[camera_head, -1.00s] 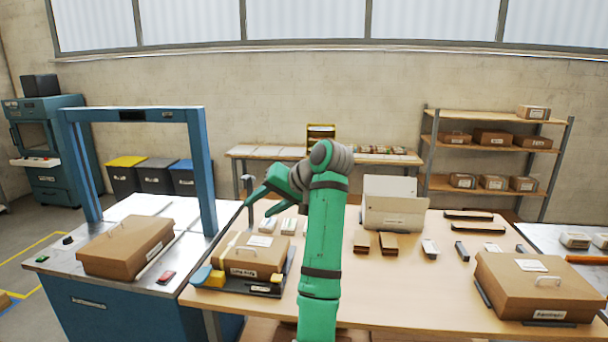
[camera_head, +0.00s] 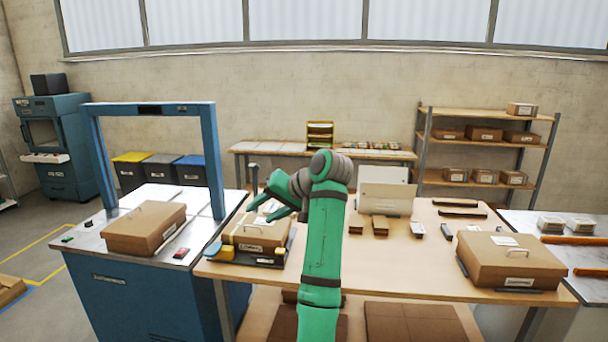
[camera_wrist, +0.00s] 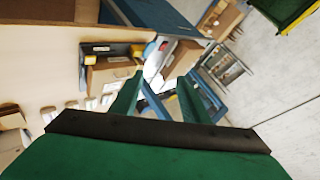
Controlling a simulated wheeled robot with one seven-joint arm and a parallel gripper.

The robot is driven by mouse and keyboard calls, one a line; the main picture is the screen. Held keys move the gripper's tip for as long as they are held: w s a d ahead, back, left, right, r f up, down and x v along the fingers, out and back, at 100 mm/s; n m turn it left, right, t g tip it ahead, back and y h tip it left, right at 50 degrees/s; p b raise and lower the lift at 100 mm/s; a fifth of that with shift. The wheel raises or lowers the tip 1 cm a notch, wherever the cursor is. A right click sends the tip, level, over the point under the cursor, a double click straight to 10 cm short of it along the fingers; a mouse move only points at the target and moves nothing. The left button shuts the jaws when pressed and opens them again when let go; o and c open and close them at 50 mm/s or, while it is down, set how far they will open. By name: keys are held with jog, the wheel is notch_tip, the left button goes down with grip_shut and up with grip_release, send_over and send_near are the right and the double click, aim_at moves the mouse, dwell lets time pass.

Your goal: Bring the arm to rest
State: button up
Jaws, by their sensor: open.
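My green arm rises from the bottom middle of the head view and bends left at a grey joint. My gripper (camera_head: 262,207) is open, its two green fingers apart and pointing left above the near-left part of the wooden table. In the wrist view my gripper (camera_wrist: 160,90) has nothing between its fingers. A cardboard box (camera_head: 256,234) sits on a dark fixture just below my gripper in the head view; my gripper looks raised above it, though the exact gap cannot be told.
A blue bench with an arch frame (camera_head: 215,165) and a handled cardboard box (camera_head: 145,228) stands at left. The wooden table (camera_head: 400,262) holds another handled box (camera_head: 510,262) at right, a white bin (camera_head: 388,196) and small items. Shelves (camera_head: 488,148) stand behind.

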jog(key=s+d+f+m+t+h, duration=0.1)
jog(key=d+f+m+t+h, duration=0.15)
jog(key=f, duration=2.75)
jog(key=s+d+f+m+t+h, duration=0.1)
jog(key=s+d+f, duration=0.2)
jog(key=s+f, duration=0.6)
jog(key=s+d+f+t+h, duration=0.2)
jog(key=s+f, duration=0.5)
jog(key=f, duration=0.3)
jog(key=s+d+f+t+h, duration=0.1)
jog(key=s+d+f, duration=0.1)
jog(key=s, duration=1.1)
jog(key=s+d+f+t+h, duration=0.1)
jog(key=s+f+h, duration=0.1)
jog(key=s, duration=1)
jog(key=s+r+n+t, duration=0.1)
jog(key=s+r, duration=0.6)
jog(key=s, duration=0.3)
jog(key=s+r+n+t, duration=0.1)
jog(key=s+r+n, duration=0.1)
jog(key=s+r, duration=0.6)
jog(key=shift+f+v, duration=0.25)
jog(key=shift+v, duration=0.85)
jog(key=shift+s+r, duration=0.15)
jog(key=shift+r, duration=0.05)
jog(key=shift+c, duration=1.3)
